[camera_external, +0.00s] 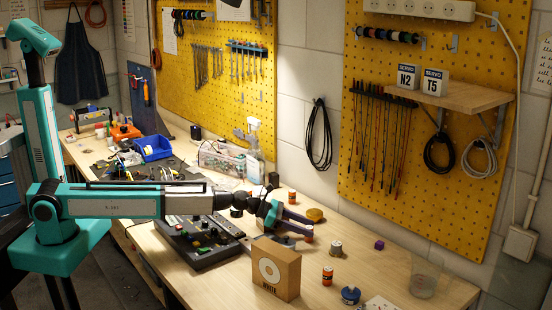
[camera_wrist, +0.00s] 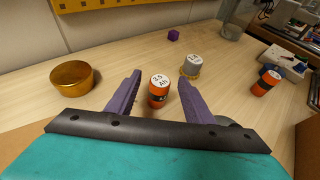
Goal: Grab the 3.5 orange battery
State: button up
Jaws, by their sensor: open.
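In the external view my gripper (camera_external: 311,228) is low over the bench, and the battery is mostly hidden by a finger. A second orange battery (camera_wrist: 266,82) stands further right in the wrist view, also in the external view (camera_external: 328,275); its label is too small to read.
A brass cup (camera_wrist: 72,78) stands left of my gripper. A grey and gold cylinder (camera_wrist: 193,67) stands close behind the right finger. A purple cube (camera_external: 379,245), a glass (camera_external: 425,278) and a cardboard box (camera_external: 275,268) are around. Bench between cup and cube is clear.

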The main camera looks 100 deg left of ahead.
jog(key=shift+x, duration=0.85)
grip_shut()
jog(key=shift+r, duration=0.1)
jog(key=shift+r, duration=1.1)
jog(key=s+d+b, duration=0.1)
jog(key=s, duration=0.3)
jog(key=s+d+r+b, duration=0.1)
jog(key=s, duration=0.3)
jog(key=s+d+r+b, duration=0.1)
jog(key=s, duration=0.4)
jog(key=shift+d+r, duration=0.1)
jog(key=shift+d, duration=0.1)
jog(key=shift+s+b, duration=0.1)
jog(key=shift+b, duration=1.2)
